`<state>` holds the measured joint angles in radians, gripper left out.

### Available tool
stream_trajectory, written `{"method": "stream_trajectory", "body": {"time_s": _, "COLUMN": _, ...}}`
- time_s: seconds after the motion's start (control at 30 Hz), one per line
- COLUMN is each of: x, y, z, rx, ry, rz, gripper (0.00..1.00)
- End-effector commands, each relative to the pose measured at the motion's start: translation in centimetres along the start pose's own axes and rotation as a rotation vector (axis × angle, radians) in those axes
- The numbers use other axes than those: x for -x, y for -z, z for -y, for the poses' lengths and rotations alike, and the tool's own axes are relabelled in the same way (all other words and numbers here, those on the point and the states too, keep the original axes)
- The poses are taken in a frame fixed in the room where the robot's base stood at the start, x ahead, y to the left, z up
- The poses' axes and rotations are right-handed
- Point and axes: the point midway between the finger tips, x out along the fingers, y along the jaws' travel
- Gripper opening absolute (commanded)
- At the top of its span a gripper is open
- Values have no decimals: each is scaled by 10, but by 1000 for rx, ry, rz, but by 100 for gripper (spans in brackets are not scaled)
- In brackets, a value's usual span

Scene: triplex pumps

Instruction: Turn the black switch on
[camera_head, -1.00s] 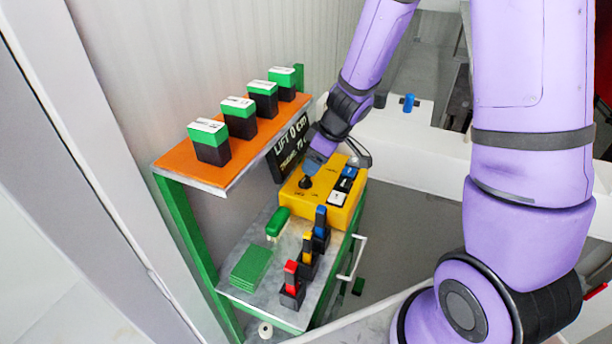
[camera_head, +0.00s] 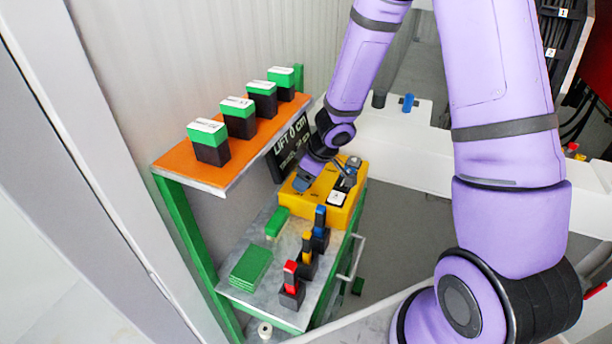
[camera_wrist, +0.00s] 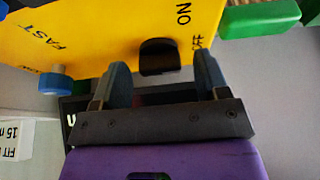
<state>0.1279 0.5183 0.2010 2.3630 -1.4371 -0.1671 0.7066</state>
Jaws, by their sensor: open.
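The yellow control box (camera_head: 325,212) sits on the lower grey shelf in the head view. In the wrist view its yellow face (camera_wrist: 90,30) fills the upper left. The black switch (camera_wrist: 158,57) sticks out from this face, beside the printed words ON and OFF. My gripper (camera_wrist: 163,76) is open, with one finger on each side of the switch and its tips close to the box. I cannot tell whether a finger touches the switch. In the head view my gripper (camera_head: 326,182) is over the box and hides the switch.
A blue knob (camera_wrist: 54,83) is beside one finger. A white button (camera_head: 337,198) is on the box. Red, yellow and blue levers (camera_head: 291,275) stand in front. Green-topped blocks (camera_head: 209,135) stand on the orange shelf (camera_head: 190,165), left of my arm. A display reads LIFT 0 cm (camera_head: 284,150).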

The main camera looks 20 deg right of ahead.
Motion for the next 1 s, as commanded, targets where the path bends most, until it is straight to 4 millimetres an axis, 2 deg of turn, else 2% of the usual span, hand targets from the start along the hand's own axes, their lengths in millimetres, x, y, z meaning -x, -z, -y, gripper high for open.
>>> {"method": "stream_trajectory", "body": {"time_s": 0.3, "x": -1, "y": 0, "z": 0, "rx": -1, "ry": 0, "rz": 0, "gripper": 68}}
{"method": "stream_trajectory", "body": {"time_s": 0.5, "x": -1, "y": 0, "z": 0, "rx": -1, "ry": 0, "rz": 0, "gripper": 22}}
{"method": "stream_trajectory", "body": {"time_s": 0.53, "x": -1, "y": 0, "z": 0, "rx": -1, "ry": 0, "rz": 0, "gripper": 19}}
{"method": "stream_trajectory", "body": {"time_s": 1.0, "x": -1, "y": 0, "z": 0, "rx": 61, "ry": 25, "rz": 0, "gripper": 19}}
